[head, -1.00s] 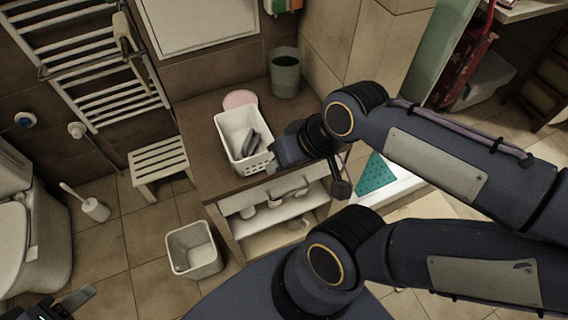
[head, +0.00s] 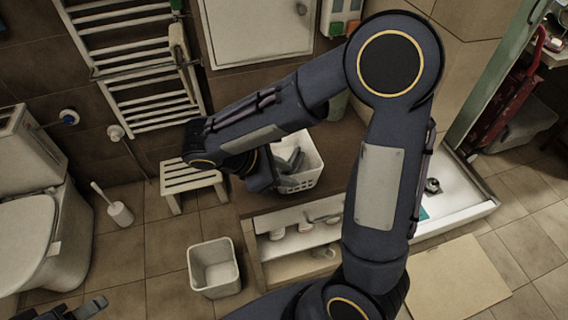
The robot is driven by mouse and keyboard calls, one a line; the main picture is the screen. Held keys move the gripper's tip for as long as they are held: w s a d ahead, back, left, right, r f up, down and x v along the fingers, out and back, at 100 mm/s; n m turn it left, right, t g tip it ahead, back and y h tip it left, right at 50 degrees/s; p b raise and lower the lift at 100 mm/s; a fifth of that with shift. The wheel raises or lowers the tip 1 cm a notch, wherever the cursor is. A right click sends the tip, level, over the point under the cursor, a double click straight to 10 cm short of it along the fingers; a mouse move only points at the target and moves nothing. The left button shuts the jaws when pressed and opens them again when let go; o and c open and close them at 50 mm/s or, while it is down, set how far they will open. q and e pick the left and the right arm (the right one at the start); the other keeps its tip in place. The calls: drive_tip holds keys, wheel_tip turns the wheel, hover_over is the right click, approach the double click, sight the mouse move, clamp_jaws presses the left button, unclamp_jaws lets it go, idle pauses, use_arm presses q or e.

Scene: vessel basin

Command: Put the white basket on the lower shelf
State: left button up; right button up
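Under the counter are an upper shelf (head: 292,222) with small white items and a lower shelf (head: 300,268), both partly hidden by my arm. My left gripper (head: 88,310) is at the bottom left edge, away from the basket, partly cut off.
A white slatted stool (head: 192,178) is left of the counter. A toilet (head: 35,225) and brush (head: 119,213) are at the left. The tiled floor between bin and toilet is clear.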

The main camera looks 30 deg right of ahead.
sight(299, 174)
drive_tip(key=shift+h, duration=0.3)
drive_tip(key=x, duration=0.5)
drive_tip(key=w+p+x, duration=0.1)
drive_tip(key=x, duration=0.1)
drive_tip(key=shift+w+d+f, duration=0.1)
drive_tip(key=shift+d+f, duration=0.15)
drive_tip(key=shift+d, duration=0.1)
drive_tip(key=shift+c, duration=0.3)
clamp_jaws()
